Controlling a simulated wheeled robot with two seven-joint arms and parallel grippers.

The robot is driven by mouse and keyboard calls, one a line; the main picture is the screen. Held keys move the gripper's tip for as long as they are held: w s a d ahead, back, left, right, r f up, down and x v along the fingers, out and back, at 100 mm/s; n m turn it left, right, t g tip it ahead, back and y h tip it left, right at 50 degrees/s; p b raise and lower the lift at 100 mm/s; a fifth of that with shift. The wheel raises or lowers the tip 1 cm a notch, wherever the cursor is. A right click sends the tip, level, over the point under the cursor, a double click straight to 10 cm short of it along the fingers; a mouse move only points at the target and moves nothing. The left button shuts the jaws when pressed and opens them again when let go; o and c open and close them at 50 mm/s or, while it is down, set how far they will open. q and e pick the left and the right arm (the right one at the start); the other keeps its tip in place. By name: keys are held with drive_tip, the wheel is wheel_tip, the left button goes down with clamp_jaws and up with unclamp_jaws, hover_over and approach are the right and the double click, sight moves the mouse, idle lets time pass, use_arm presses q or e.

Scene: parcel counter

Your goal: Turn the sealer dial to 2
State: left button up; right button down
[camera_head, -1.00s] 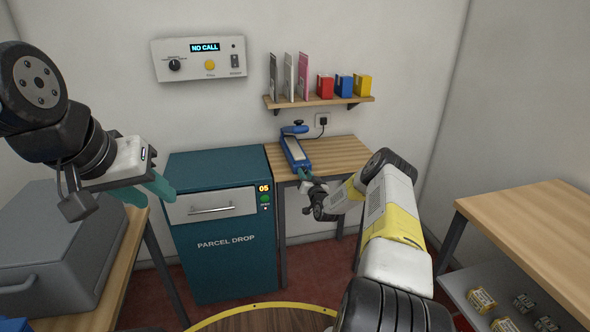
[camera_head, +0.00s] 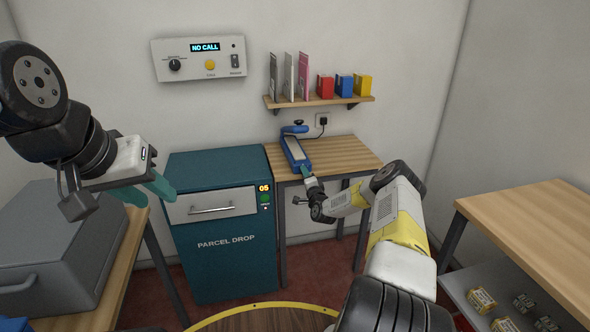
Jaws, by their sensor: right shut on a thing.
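The blue sealer (camera_head: 296,152) stands on the small wooden table at the back, with a black cord running to a wall socket. Its dial cannot be made out; its near end is hidden by my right gripper. My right gripper (camera_head: 307,172) is at the sealer's near end, its teal fingertips small and partly hidden by the wrist. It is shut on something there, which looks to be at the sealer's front. My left gripper (camera_head: 150,190) hangs in the air at the left, far from the sealer. Its teal fingers are seen side-on, and the gap between them is unclear.
A teal parcel drop cabinet (camera_head: 222,268) stands left of the sealer table (camera_head: 345,155). A shelf (camera_head: 330,101) with envelopes and small boxes is above. A wall panel (camera_head: 198,60) reads "NO CALL". A grey case (camera_head: 45,245) is at left; a wooden counter (camera_head: 535,225) is at right.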

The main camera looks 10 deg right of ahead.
drive_tip(key=m, duration=0.6)
drive_tip(key=shift+f+m, duration=0.15)
drive_tip(key=shift+m, duration=0.15)
idle(0.4)
drive_tip(key=c, duration=1.1)
unclamp_jaws()
drive_tip(key=shift+s, duration=0.1)
drive_tip(key=s, duration=0.7)
drive_tip(key=shift+s, duration=0.35)
